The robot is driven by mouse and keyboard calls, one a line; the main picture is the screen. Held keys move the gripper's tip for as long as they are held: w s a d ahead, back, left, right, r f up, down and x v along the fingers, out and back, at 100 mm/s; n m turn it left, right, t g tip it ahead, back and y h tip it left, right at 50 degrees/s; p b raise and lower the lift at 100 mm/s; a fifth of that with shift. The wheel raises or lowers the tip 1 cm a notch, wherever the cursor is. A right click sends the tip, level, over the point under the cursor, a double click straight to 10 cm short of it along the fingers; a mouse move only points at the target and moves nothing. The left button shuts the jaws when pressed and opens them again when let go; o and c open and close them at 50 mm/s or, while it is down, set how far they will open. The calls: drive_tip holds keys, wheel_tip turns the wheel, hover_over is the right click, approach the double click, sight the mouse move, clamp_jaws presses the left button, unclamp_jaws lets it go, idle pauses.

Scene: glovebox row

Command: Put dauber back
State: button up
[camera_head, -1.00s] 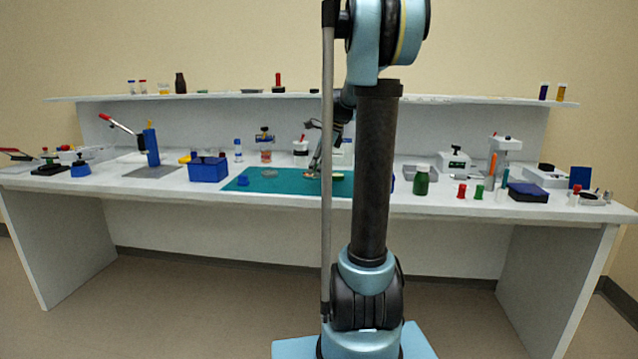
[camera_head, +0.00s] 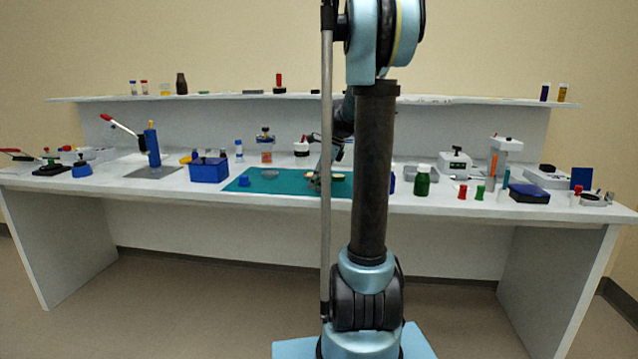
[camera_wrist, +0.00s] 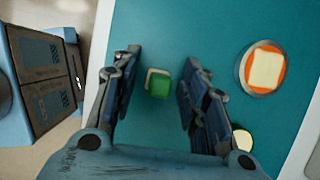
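My gripper (camera_wrist: 161,66) is open in the wrist view, one finger on each side of a small green block with a pale part beside it (camera_wrist: 158,83). This may be the dauber; I cannot tell for sure. Gaps show between it and both fingers. It stands over the teal mat (camera_wrist: 205,30). In the head view my gripper (camera_head: 317,182) is low over the right part of the mat (camera_head: 275,187), partly behind my arm. An orange round piece with a cream square on it (camera_wrist: 265,68) lies to the right in the wrist view.
A cream disc (camera_wrist: 242,140) shows beside the right finger. A green bottle (camera_head: 422,182) and small red and green pieces stand to the right. A shelf (camera_head: 230,97) runs behind.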

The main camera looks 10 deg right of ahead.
drive_tip(key=shift+r, duration=0.1)
drive_tip(key=v, duration=1.2)
drive_tip(key=s+a+f+n+h, duration=0.1)
drive_tip(key=s+a+f+n, duration=0.2)
drive_tip(key=s, duration=0.4)
drive_tip(key=s+f+n+h, duration=0.1)
drive_tip(key=s+f+n, duration=0.25)
drive_tip(key=s, duration=0.25)
drive_tip(key=s+a+f+n, duration=0.2)
drive_tip(key=s+f+n, duration=0.1)
drive_tip(key=s+n, duration=0.3)
drive_tip(key=s+d+f+n+t+h, duration=0.1)
drive_tip(key=s+f+n+h, duration=0.1)
drive_tip(key=s+f+n, duration=0.7)
drive_tip(key=s+f, duration=0.5)
drive_tip(key=shift+s+d+f, duration=0.25)
drive_tip(key=shift+s+d, duration=0.05)
